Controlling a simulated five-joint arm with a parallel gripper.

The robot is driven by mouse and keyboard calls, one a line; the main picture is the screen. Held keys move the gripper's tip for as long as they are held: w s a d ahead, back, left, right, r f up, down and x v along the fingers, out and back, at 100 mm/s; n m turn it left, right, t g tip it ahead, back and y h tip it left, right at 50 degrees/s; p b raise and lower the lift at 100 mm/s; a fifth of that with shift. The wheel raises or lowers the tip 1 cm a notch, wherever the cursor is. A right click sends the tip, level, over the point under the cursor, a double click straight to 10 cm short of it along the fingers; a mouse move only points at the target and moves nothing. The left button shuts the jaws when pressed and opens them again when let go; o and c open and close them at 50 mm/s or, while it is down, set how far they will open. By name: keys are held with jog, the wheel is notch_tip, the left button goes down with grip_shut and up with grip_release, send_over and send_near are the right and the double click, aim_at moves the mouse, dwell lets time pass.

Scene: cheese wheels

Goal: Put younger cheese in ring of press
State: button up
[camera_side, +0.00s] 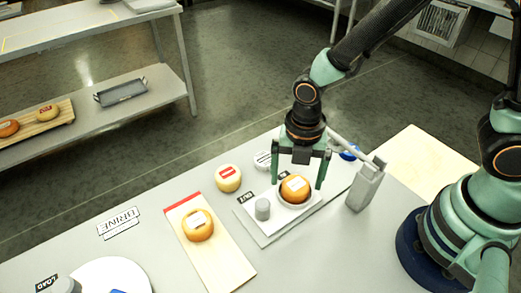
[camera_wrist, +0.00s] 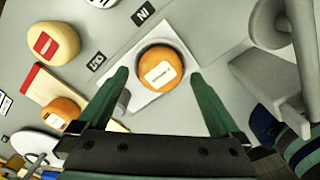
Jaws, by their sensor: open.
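An orange cheese wheel (camera_side: 294,187) with a white label sits in the white ring (camera_side: 296,205) on the press plate (camera_side: 262,228). It also shows in the wrist view (camera_wrist: 176,52). My gripper (camera_side: 298,184) is open, pointing down, with one finger on each side of this wheel. No grip on it shows. A pale yellow wheel (camera_side: 228,180) with a red label stands on the table left of the press, also in the wrist view (camera_wrist: 62,32). A second orange wheel (camera_side: 198,230) with a white label lies on the red-ended board (camera_side: 218,262). Label texts are too small to read.
A grey post (camera_side: 366,188) with a lever stands right of the plate. A small grey cylinder (camera_side: 262,210) stands on the plate's left. A white round plate (camera_side: 125,270) lies front left. Table between board and BRINE sign (camera_side: 119,223) is clear.

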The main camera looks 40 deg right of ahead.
aim_at(296, 184)
notch_tip(296, 184, up, 10)
jog(key=d+r+m+t, duration=0.2)
jog(key=d+r+m, duration=0.3)
jog(key=m, duration=0.8)
jog(key=d+r+m+t, duration=0.3)
jog(key=d+r+m, duration=0.2)
jog(key=d+m, duration=0.5)
jog(key=m, duration=0.4)
jog(key=shift+w+t, duration=0.25)
jog(key=shift+t, duration=0.05)
